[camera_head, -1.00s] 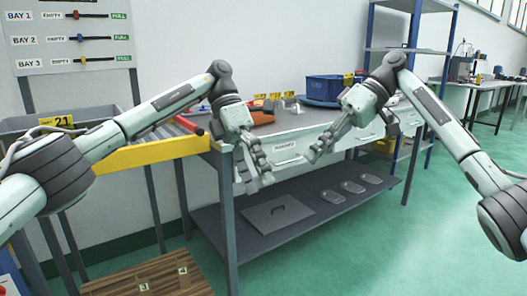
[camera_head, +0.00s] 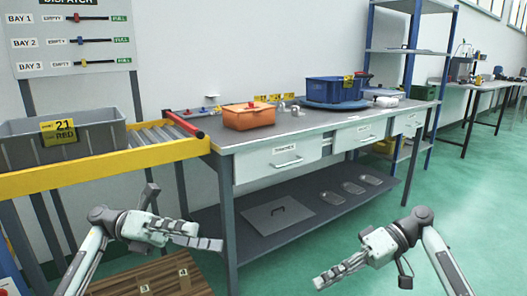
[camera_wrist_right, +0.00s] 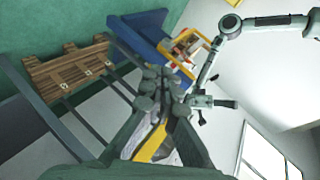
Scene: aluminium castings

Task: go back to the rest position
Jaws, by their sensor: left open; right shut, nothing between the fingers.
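My left gripper (camera_head: 205,241) is low at the front left in the head view, in front of the workbench and pointing right; it is open and empty. My right gripper (camera_head: 325,280) is low at the front right, over the green floor, pointing left and down; it is shut with nothing in it. In the right wrist view my right gripper's fingers (camera_wrist_right: 160,82) lie together in the middle. Both arms are bent and folded down below the bench top, and neither gripper touches anything.
The workbench (camera_head: 240,139) holds an orange bin (camera_head: 249,117) and a blue crate (camera_head: 330,92). A grey tote (camera_head: 88,145) sits on the roller conveyor (camera_head: 150,155) at the left. A wooden pallet (camera_head: 150,278) lies near my left arm. Green floor (camera_head: 430,215) is clear at the right.

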